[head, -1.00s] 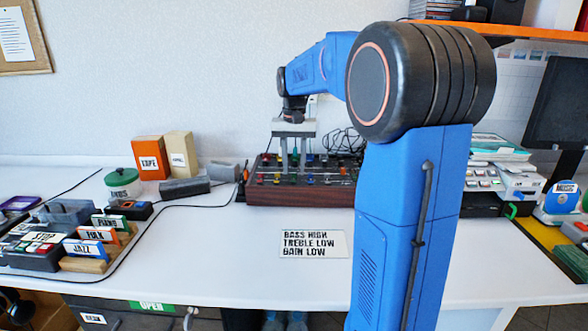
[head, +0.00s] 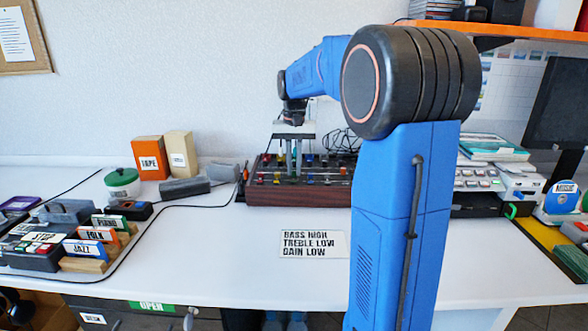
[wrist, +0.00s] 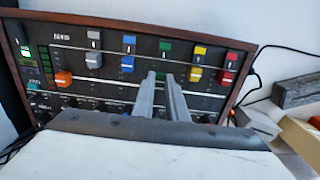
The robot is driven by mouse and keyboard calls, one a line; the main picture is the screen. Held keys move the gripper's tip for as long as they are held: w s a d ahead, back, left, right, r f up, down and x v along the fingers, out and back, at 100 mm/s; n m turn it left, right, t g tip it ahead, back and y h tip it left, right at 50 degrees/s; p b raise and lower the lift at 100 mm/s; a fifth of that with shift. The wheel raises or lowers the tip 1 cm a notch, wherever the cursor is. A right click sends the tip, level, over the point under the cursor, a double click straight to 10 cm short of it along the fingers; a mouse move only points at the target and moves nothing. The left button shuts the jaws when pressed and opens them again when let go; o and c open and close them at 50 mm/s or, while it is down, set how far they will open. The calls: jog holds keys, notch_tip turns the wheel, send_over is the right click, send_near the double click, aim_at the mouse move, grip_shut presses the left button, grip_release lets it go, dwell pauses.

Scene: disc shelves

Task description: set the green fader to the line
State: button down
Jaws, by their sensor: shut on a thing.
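The mixer panel (wrist: 112,88) carries a row of coloured faders, and a thin white line (wrist: 70,48) runs across their slots. A green label (wrist: 165,47) marks the slot in front of my gripper. My gripper (wrist: 161,77) is shut on the green fader's cap, which is mostly hidden between the fingertips. In the head view my gripper (head: 294,164) reaches down onto the mixer (head: 262,195).
A blue fader (wrist: 127,63) stands left of my fingers, and a yellow fader (wrist: 196,73) and a red fader (wrist: 225,76) stand right. Grey and orange caps lie further left. A card (head: 313,244) lies before the mixer. Black cables loop behind it.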

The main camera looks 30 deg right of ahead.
jog(key=shift+w+d, duration=0.6)
jog(key=shift+w, duration=0.35)
jog(key=c, duration=1.8)
grip_release()
jog(key=shift+o, duration=0.2)
notch_tip(320, 180, up, 17)
jog(key=shift+r, duration=0.2)
jog(key=shift+s, duration=0.1)
